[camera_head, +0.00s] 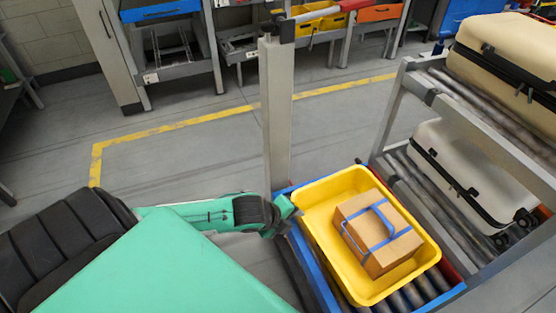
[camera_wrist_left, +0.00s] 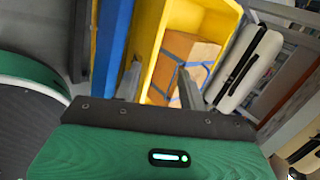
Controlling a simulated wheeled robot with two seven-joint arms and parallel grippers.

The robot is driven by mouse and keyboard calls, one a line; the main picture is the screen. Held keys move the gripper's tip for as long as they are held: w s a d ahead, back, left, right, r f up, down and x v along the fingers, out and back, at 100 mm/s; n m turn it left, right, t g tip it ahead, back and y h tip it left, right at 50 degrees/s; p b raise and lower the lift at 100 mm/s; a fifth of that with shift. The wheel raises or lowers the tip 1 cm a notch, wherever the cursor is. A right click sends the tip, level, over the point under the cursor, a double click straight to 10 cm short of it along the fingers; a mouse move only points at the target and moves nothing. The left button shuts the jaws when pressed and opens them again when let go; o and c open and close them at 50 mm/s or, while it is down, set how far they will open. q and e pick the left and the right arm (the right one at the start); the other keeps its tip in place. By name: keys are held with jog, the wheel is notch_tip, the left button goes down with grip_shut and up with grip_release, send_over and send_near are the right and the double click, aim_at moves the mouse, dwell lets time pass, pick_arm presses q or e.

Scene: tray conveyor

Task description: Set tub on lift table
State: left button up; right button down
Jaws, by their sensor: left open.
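The yellow tub (camera_head: 318,225) stands on a roller bed with a blue side rail (camera_head: 318,270), right of centre in the head view. A cardboard box (camera_head: 362,215) with blue straps lies inside it. My left gripper (camera_head: 288,213) is at the tub's left side, close to its rim; contact cannot be told. In the left wrist view the open fingers (camera_wrist_left: 160,72) point at the tub (camera_wrist_left: 152,35), with the tub wall and box (camera_wrist_left: 185,50) beyond them. My right gripper is not in view. I cannot tell which surface is the lift table.
A grey rack (camera_head: 400,85) with rollers holds cream cases (camera_head: 455,165) close to the tub's right. A grey post (camera_head: 277,110) stands just behind the tub's left corner. Shelves with colored bins (camera_head: 322,20) line the back. The floor (camera_head: 190,150) at left is clear.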

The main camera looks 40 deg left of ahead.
pick_arm(q)
jog(key=s+d+r+n+g+y, duration=0.1)
jog(key=s+d+n+g, duration=0.2)
jog(key=s+n, duration=1.3)
jog(key=d+n, duration=0.3)
jog(key=shift+n, duration=0.3)
